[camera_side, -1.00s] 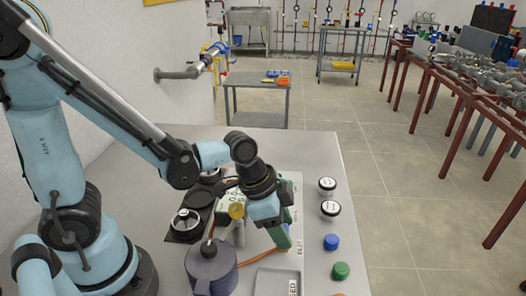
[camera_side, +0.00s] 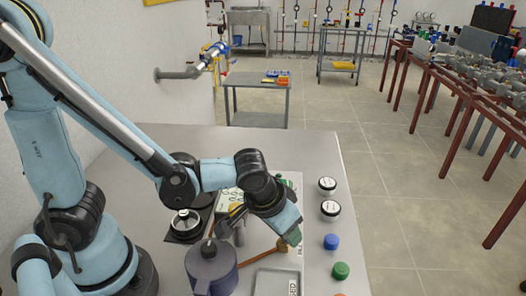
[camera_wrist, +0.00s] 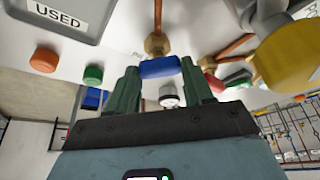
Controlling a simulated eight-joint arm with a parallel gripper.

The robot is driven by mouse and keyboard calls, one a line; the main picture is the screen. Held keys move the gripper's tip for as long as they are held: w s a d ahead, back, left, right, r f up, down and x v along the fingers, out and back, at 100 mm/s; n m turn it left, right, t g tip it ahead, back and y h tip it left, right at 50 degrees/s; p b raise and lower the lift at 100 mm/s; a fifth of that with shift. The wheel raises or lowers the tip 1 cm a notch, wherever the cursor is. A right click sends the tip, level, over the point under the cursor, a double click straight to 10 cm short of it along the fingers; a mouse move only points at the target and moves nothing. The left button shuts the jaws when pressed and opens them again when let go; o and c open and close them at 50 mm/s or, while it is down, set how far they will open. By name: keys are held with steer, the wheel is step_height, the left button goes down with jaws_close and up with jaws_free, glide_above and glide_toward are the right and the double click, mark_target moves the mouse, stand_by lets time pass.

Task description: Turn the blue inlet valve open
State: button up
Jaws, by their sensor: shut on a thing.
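The blue inlet valve handle (camera_wrist: 160,67) sits on a brass fitting (camera_wrist: 157,44) with a copper pipe in the wrist view. My gripper (camera_wrist: 161,88) has one green finger at each end of the blue handle and is shut on it. The handle lies crosswise between the fingers. In the side view my gripper (camera_side: 294,236) is tilted low over the bench, and its wrist hides the blue valve.
A red handle (camera_wrist: 214,83) and a yellow round part (camera_wrist: 288,55) are close by the fingers. A grey-purple pot (camera_side: 212,270) stands to the left. A labelled tray (camera_side: 264,284), a blue cap (camera_side: 331,242) and a green cap (camera_side: 341,271) lie near the bench's right edge.

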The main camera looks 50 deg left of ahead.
steer(key=n+y, duration=0.1)
steer(key=n, duration=0.3)
steer(key=shift+d+n+y, duration=0.15)
steer(key=shift+n+y, duration=0.15)
steer(key=shift+y, duration=0.1)
steer(key=shift+w+n+g+y, duration=0.1)
steer(key=shift+n+g+y, duration=0.55)
steer(key=shift+n, duration=1.35)
steer(key=shift+d, duration=0.1)
steer(key=o, duration=1)
steer(key=shift+o, duration=0.2)
steer(key=v, duration=1.2)
